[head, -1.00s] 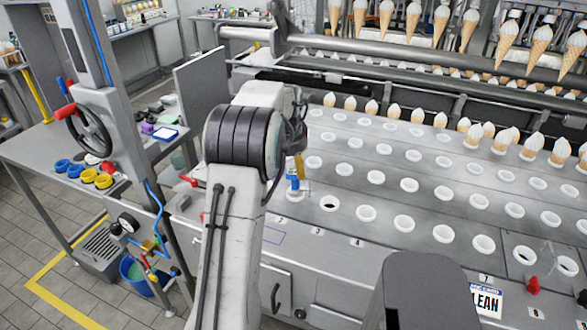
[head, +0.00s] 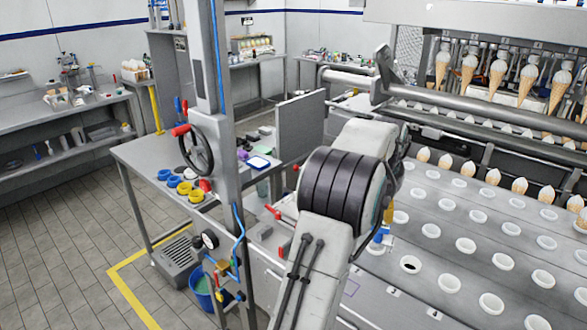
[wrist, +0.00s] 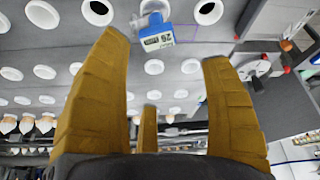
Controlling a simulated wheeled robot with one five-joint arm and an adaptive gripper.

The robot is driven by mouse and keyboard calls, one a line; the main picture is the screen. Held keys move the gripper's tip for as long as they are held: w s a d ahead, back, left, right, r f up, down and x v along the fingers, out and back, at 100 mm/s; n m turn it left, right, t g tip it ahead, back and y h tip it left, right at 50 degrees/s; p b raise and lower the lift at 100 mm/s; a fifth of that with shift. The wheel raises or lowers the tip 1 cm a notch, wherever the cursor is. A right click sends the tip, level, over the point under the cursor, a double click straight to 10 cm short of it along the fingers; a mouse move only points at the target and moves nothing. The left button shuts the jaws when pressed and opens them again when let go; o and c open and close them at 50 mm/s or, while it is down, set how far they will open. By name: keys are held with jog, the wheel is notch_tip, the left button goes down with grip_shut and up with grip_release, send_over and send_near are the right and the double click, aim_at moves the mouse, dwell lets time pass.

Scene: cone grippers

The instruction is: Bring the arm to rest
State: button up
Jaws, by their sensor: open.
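My arm (head: 335,190) reaches from the bottom of the head view toward the left end of the cone machine. My gripper (wrist: 160,75) shows in the wrist view as several ochre fingers spread wide, with nothing between them. In the head view the arm's dark joint hides most of it. A small blue and white device with a display (wrist: 155,38) lies beyond the fingers, apart from them. In the head view only a blue bit of it (head: 381,236) shows beside the arm.
The machine's plate (head: 455,215) has rows of white-rimmed holes, some with filled cones (head: 468,171). A steel post with a black handwheel (head: 195,150) stands left of the arm. A side table (head: 150,155) holds blue and yellow rings (head: 190,190). Tiled floor lies open at the left.

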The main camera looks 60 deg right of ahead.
dwell(0.4)
jog(key=w+a+f+y, duration=0.1)
jog(key=a+f+y, duration=0.3)
jog(key=a+f, duration=0.7)
jog(key=w+a+r+n+t, duration=0.1)
jog(key=w+a+r+n, duration=0.2)
jog(key=a, duration=1.1)
jog(key=w+a+r+n+t, duration=0.1)
jog(key=w+a+r+n, duration=0.3)
jog(key=w+a+n, duration=0.4)
jog(key=w+a+r+n+t, duration=0.2)
jog(key=w+a+n, duration=0.4)
jog(key=a, duration=1.5)
jog(key=shift+w+r, duration=0.6)
jog(key=shift+r, duration=0.2)
